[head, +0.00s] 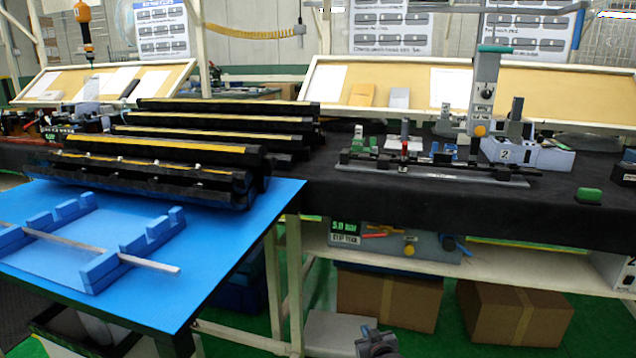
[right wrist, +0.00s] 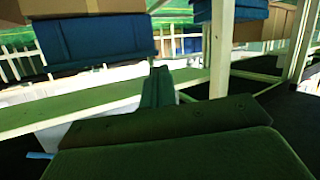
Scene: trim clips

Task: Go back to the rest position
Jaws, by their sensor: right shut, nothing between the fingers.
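My right gripper (head: 376,343) shows low at the bottom edge of the head view, below the workbench and in front of its lower shelf. In the right wrist view its fingers (right wrist: 158,88) are together, with nothing between them. My left gripper is not in view.
A blue table (head: 240,215) at left carries a blue cradle with a metal strip (head: 150,262) across it. Black trim bars (head: 200,145) are stacked beside it. The black-covered bench (head: 450,205) holds a fixture (head: 430,172). Cardboard boxes (head: 390,300) stand under the lower shelf (head: 500,268).

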